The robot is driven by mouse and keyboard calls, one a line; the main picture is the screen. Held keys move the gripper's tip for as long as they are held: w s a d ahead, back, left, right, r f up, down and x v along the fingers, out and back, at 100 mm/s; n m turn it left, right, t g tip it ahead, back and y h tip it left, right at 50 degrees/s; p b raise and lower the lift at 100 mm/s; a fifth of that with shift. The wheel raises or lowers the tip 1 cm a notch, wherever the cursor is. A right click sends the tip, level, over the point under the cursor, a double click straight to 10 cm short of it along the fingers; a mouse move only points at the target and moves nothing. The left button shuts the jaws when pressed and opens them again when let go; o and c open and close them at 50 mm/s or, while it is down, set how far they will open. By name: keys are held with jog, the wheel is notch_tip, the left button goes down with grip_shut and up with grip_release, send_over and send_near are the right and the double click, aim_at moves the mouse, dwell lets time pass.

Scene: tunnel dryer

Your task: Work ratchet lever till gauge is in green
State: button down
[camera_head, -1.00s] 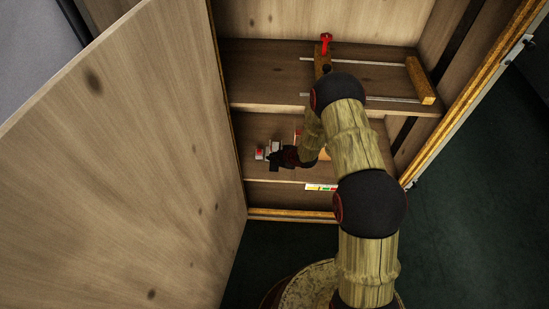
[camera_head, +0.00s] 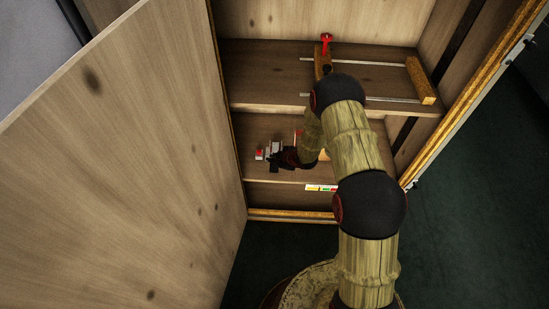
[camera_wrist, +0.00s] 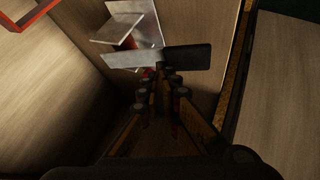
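The ratchet lever (camera_wrist: 135,59) is a flat grey metal bar with a black grip (camera_wrist: 188,56), lying across the upper middle of the wrist view beside a pale angled bracket (camera_wrist: 130,25). My gripper (camera_wrist: 164,78) has its fingers drawn together with no clear gap. Its tips are just below the lever in that picture; whether they touch it I cannot tell. In the head view my gripper (camera_head: 277,160) is low in the cabinet, beside a small grey and red part (camera_head: 260,154). The gauge (camera_head: 320,188) is a coloured strip on the cabinet's lower front; its pointer is too small to read.
An open wooden door (camera_head: 120,160) fills the left. A shelf (camera_head: 262,85) above my gripper carries rails, wooden blocks and a red-topped part (camera_head: 326,42). My arm hides part of the cabinet interior. Dark floor (camera_head: 480,200) is clear at right.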

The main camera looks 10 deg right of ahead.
jog(key=shift+s+r+p, duration=0.15)
jog(key=shift+r+p, duration=1.15)
jog(key=shift+r, duration=0.65)
jog(key=shift+w+r, duration=0.15)
jog(key=shift+w, duration=0.05)
jog(key=shift+r+p, duration=0.25)
jog(key=shift+p, duration=0.1)
notch_tip(320, 180, up, 4)
jog(key=p, duration=0.3)
jog(key=shift+w+d+r, duration=0.1)
jog(key=shift+w+r, duration=0.05)
